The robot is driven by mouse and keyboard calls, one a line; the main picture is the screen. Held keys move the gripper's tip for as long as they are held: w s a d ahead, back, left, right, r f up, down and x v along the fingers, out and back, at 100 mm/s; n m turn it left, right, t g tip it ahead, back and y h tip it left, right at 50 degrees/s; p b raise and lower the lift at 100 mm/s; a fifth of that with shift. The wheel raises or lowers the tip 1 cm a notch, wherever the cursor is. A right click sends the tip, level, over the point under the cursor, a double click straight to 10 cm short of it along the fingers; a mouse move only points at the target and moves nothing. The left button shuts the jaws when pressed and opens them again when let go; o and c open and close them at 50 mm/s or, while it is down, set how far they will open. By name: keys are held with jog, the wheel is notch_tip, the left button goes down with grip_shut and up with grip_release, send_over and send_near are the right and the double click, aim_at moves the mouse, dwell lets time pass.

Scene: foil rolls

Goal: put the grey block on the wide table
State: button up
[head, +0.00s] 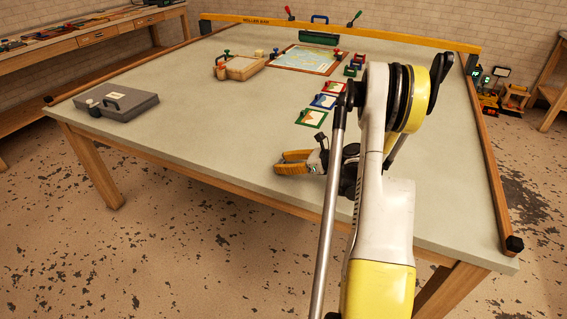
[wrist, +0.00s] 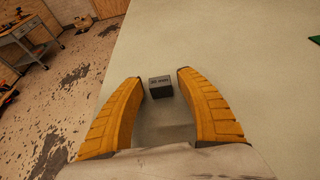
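The grey block (wrist: 161,87) is small and dark, with lettering on its face, and shows in the wrist view. It appears to sit on the wide table (head: 200,165) between the orange fingertips of my gripper (wrist: 160,78). A narrow gap shows on each side of the block, so the fingers look open around it rather than closed on it. In the head view my gripper (head: 279,163) is low over the table's near middle. I cannot make out the block there; it seems hidden by the fingers.
A grey case (head: 128,105) lies at the table's left. Coloured frames (head: 311,118), a wooden box (head: 240,68) and a map board (head: 305,60) lie farther back. A yellow beam (head: 340,33) spans the far edge. The table's left-middle surface is clear.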

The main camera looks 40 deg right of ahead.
jog(key=shift+r, duration=0.15)
jog(key=p+v, duration=0.4)
jog(key=v, duration=0.8)
jog(key=shift+p, duration=0.35)
jog(key=w+a+r+n+g, duration=0.2)
jog(key=a+r+n, duration=0.2)
jog(key=a, duration=0.3)
jog(key=w+a+r+n+g+h, duration=0.1)
jog(key=a+r+n, duration=0.25)
jog(key=a, duration=0.35)
jog(key=w+a+r+n+g, duration=0.2)
jog(key=a+r+n, duration=0.25)
jog(key=a, duration=0.25)
jog(key=s+a+r+n+h, duration=0.2)
jog(key=s+a+n, duration=0.5)
jog(key=a+n, duration=0.2)
jog(key=s+a+r+n+h, duration=0.2)
jog(key=s+a+n, duration=0.5)
jog(key=n, duration=0.3)
jog(key=shift+s+a+n, duration=0.3)
jog(key=shift+a, duration=0.6)
